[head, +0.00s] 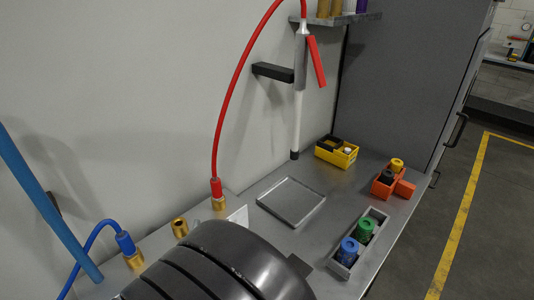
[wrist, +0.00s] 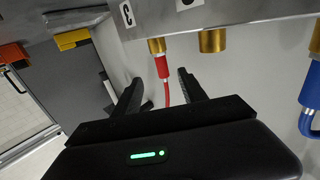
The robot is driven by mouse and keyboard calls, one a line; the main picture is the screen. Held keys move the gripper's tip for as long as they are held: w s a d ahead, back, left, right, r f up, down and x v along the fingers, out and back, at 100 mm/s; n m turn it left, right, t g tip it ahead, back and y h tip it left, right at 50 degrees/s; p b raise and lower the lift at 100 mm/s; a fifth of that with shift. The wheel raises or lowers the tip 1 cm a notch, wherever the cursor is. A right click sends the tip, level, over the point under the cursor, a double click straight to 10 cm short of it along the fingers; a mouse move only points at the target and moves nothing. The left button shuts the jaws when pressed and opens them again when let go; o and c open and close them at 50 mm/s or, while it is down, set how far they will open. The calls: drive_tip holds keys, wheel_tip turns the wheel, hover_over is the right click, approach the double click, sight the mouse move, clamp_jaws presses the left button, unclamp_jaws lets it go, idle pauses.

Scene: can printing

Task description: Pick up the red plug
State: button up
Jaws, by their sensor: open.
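The red plug (head: 216,188) sits upright in a brass socket (head: 219,203) on the bench by the wall, with a red hose rising from it. In the wrist view the picture is upside down; the red plug (wrist: 163,67) and its brass socket (wrist: 156,46) show there too. My gripper (wrist: 159,78) is open and empty. Its two black fingers appear on either side of the red plug and hose in the picture; I cannot tell how far the plug is in depth. In the head view my dark arm fills the bottom centre and my fingers are hidden.
A blue plug (head: 125,243) with a blue hose stands in another brass socket at left. An empty brass socket (head: 180,227) is between them. A square tray (head: 291,202), yellow bin (head: 337,152), orange bin (head: 386,184) and grey holder (head: 341,268) stand further right.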

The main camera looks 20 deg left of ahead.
sight(216, 194)
drive_tip(key=x, duration=0.6)
drive_tip(key=shift+w+a, duration=0.15)
drive_tip(key=shift+w, duration=0.15)
drive_tip(key=b+x, duration=0.1)
drive_tip(key=x, duration=0.5)
drive_tip(key=shift+w+r, duration=0.1)
drive_tip(key=shift+r, duration=0.05)
clamp_jaws()
